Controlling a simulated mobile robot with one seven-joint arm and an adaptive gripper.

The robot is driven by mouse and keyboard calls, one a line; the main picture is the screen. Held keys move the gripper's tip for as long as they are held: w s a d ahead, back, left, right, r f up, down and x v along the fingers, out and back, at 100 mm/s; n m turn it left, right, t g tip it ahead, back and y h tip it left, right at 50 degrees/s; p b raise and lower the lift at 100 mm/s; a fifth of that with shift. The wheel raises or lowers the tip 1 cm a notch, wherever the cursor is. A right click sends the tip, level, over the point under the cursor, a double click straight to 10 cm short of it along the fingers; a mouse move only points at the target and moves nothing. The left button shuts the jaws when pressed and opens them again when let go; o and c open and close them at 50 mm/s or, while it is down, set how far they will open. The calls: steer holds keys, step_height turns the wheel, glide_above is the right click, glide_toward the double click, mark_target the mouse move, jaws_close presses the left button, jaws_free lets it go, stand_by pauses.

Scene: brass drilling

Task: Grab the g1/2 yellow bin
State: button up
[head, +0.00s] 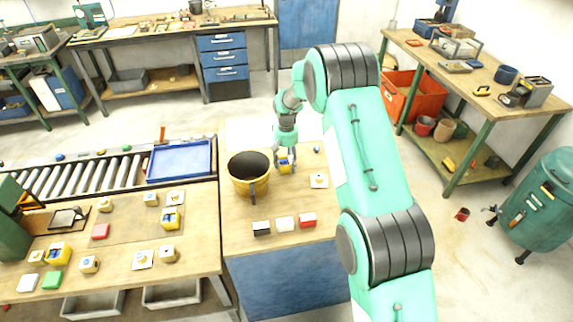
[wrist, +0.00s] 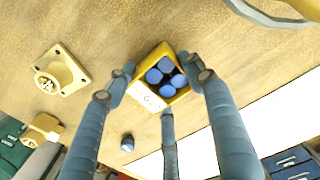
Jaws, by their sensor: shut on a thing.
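A small yellow bin (wrist: 184,94) with several blue round pieces in it sits between my gripper's fingers in the wrist view. A white label on its side starts with "G"; the rest is too blurred to read. In the head view the same yellow bin (head: 284,168) is at the wooden bench, right of a large yellow bucket. My gripper (head: 286,163) reaches down from above and is shut on the bin; it also shows in the wrist view (wrist: 160,88). Whether the bin touches the bench is hard to tell.
The yellow bucket (head: 249,183) stands close on the left. A brass part on a plate (head: 319,181) lies to the right, and it shows in the wrist view (wrist: 60,72). Black, white and red blocks (head: 285,224) line the front. A blue knob (head: 316,150) lies behind.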

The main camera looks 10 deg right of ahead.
steer(key=shift+r, duration=0.1)
steer(key=shift+r, duration=0.5)
steer(key=shift+s+r+p, duration=0.15)
steer(key=shift+r, duration=0.5)
steer(key=shift+s+r+p, duration=0.15)
steer(key=shift+r, duration=0.45)
steer(key=s, duration=0.5)
steer(key=s+r, duration=0.1)
steer(key=s, duration=0.4)
steer(key=s+p, duration=0.1)
steer(key=s, duration=0.4)
steer(key=shift+s+d+r, duration=0.15)
steer(key=shift+s+d, duration=0.05)
steer(key=shift+d, duration=0.05)
